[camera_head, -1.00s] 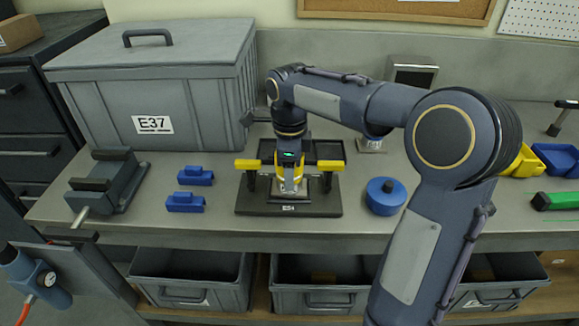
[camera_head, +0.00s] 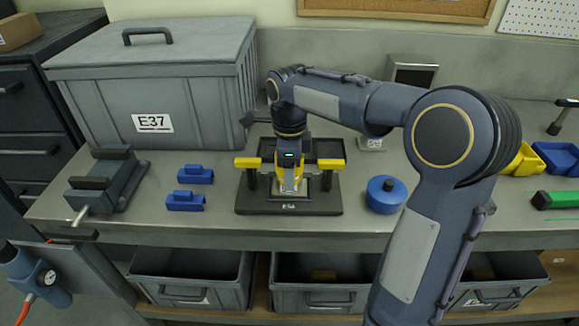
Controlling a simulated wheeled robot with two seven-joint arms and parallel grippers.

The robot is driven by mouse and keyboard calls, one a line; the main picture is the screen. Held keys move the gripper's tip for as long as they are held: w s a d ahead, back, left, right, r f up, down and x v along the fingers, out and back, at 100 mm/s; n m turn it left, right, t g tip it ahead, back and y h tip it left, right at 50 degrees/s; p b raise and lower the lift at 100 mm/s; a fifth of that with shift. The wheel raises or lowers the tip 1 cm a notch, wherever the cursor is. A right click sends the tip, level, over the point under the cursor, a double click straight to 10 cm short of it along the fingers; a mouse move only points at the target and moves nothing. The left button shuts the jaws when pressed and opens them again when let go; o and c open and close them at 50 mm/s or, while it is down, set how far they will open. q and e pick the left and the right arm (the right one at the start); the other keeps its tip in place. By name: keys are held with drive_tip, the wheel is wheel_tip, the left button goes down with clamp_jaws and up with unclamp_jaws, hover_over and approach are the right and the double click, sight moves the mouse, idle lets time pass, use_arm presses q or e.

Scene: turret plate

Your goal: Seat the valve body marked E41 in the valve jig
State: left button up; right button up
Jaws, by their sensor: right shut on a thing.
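The valve jig (camera_head: 258,210) is a dark plate with a small white label on its front edge and two yellow-topped clamps, one on each side. My right gripper (camera_head: 291,188) points down between the clamps and is shut on a metallic valve body (camera_head: 301,187) at the middle of the jig. The fingers hide much of the body. I cannot read a marking on it, nor tell whether it rests fully on the jig. My left gripper is out of view.
Two blue blocks (camera_head: 185,202) lie left of the jig, with a dark vise (camera_head: 105,185) farther left. A round blue object (camera_head: 385,195) stands to the right. A grey lidded crate marked E37 (camera_head: 200,110) stands behind. Yellow and blue bins (camera_head: 555,158) sit far right.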

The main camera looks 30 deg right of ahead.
drive_tip(key=o, duration=1.5)
drive_tip(key=shift+r+p, duration=0.35)
drive_tip(key=shift+r, duration=3.65)
